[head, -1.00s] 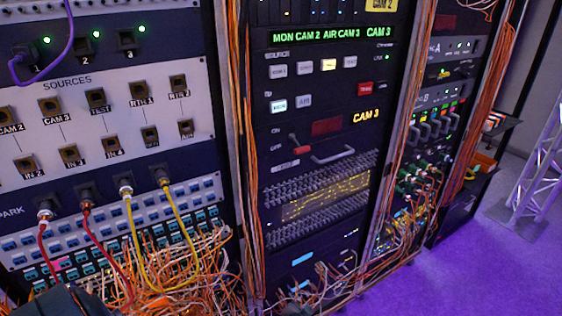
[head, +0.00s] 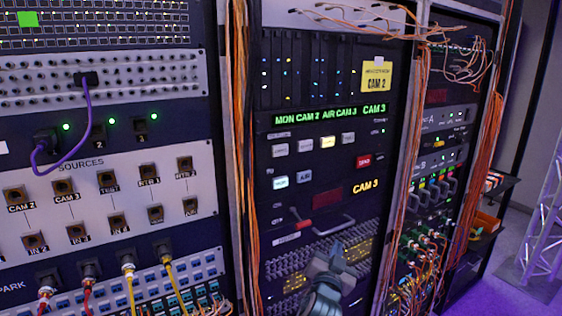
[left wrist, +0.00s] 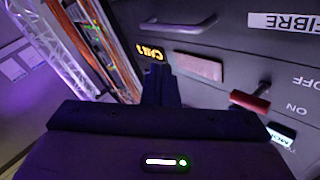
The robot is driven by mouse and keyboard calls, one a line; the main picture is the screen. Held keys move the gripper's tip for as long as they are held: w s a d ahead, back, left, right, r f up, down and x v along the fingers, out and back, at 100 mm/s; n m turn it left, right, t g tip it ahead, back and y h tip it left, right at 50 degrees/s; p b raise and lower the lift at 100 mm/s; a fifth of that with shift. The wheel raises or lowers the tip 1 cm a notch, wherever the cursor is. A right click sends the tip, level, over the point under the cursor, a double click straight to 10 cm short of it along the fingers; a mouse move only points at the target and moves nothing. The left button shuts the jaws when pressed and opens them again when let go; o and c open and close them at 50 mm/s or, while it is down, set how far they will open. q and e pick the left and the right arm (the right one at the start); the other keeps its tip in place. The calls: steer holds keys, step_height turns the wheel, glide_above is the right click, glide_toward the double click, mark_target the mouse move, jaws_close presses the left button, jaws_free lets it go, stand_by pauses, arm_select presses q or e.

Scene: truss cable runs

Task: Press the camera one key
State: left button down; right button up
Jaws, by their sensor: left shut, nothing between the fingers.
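The switcher panel in the head view has a SOURCE row of keys: a far-left key (head: 280,150), a second key (head: 305,146), a lit yellowish third key (head: 327,142) and a right key (head: 349,138). Their small labels are too blurred to read, so I cannot tell which is camera one. The display strip (head: 315,116) above reads MON CAM 2, AIR CAM 3. My left gripper (head: 328,256) is shut and empty, below these keys, in front of the panel's lower part. In the left wrist view its shut fingers (left wrist: 160,78) point at the panel, seen upside down. My right gripper is out of view.
Below the keys are a lit white key (head: 280,183), a red key (head: 364,160), a red-handled lever (head: 300,225) and a protruding handle (head: 334,225). Orange cable bundles (head: 240,160) run along both sides. A patch panel (head: 110,190) with plugged cables stands left.

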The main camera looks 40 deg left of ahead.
mark_target(280, 151)
arm_select(q)
steer(key=s+r+n+y, duration=0.1)
steer(key=s+r+y, duration=0.1)
steer(key=r, duration=0.6)
steer(key=s+a+r+n+t+y+p, duration=0.1)
steer(key=s+r+n+y, duration=0.1)
steer(key=s+r, duration=0.3)
steer(key=s+a+r+n+t+y, duration=0.1)
steer(key=s+r+y, duration=0.1)
steer(key=r, duration=0.9)
steer(key=shift+s+a+p, duration=0.2)
steer(key=shift+s+p, duration=0.2)
steer(key=shift+s, duration=0.35)
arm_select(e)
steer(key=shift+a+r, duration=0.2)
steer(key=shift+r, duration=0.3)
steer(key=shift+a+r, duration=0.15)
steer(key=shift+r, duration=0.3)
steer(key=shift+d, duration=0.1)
